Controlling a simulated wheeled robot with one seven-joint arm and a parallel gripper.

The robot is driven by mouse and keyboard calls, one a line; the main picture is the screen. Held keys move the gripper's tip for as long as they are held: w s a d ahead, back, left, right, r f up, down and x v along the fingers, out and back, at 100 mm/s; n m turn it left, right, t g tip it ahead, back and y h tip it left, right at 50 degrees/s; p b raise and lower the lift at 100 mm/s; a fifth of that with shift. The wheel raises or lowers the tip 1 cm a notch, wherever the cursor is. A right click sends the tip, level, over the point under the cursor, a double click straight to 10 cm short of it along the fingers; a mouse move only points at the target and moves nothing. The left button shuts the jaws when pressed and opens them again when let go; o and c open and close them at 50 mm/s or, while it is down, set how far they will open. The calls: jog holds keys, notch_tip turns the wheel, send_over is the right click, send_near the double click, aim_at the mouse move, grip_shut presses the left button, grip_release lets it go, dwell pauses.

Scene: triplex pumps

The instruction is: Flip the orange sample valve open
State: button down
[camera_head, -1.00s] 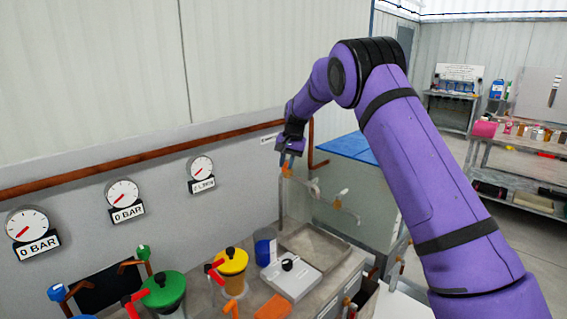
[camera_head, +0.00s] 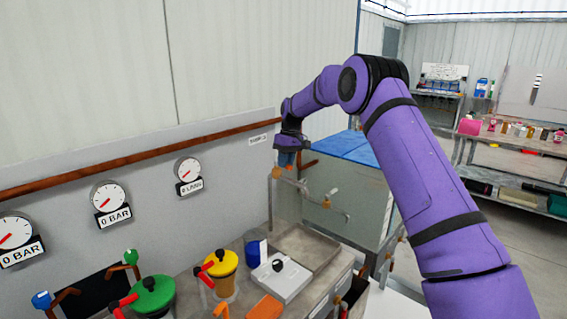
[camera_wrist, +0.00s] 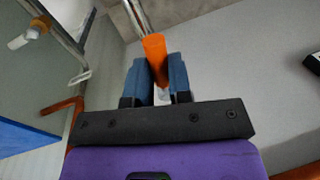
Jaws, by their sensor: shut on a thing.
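The orange sample valve handle (camera_wrist: 154,50) shows in the wrist view between the two blue fingers of my gripper (camera_wrist: 160,78). The fingers are shut on it from both sides. In the head view my gripper (camera_head: 287,158) reaches down to the orange handle (camera_head: 277,172) at the top of a pipe by the wall. The valve body below the handle is small and partly hidden.
A sink (camera_head: 306,246) lies below the pipe. A blue-topped tank (camera_head: 345,148) stands to the right, close to my arm. A copper pipe (camera_head: 130,166) runs along the wall. Yellow-lidded (camera_head: 221,263) and green-lidded (camera_head: 152,294) vessels stand at the front left.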

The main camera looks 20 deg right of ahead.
jog(key=shift+w+d+n, duration=0.15)
jog(key=shift+d+n, duration=0.1)
jog(key=shift+n, duration=0.45)
jog(key=c, duration=1)
grip_release()
jog(key=shift+c, duration=0.2)
notch_tip(320, 180, up, 11)
jog(key=w+d, duration=0.1)
jog(key=d, duration=0.1)
jog(key=shift+f, duration=0.2)
jog(key=shift+a, duration=0.1)
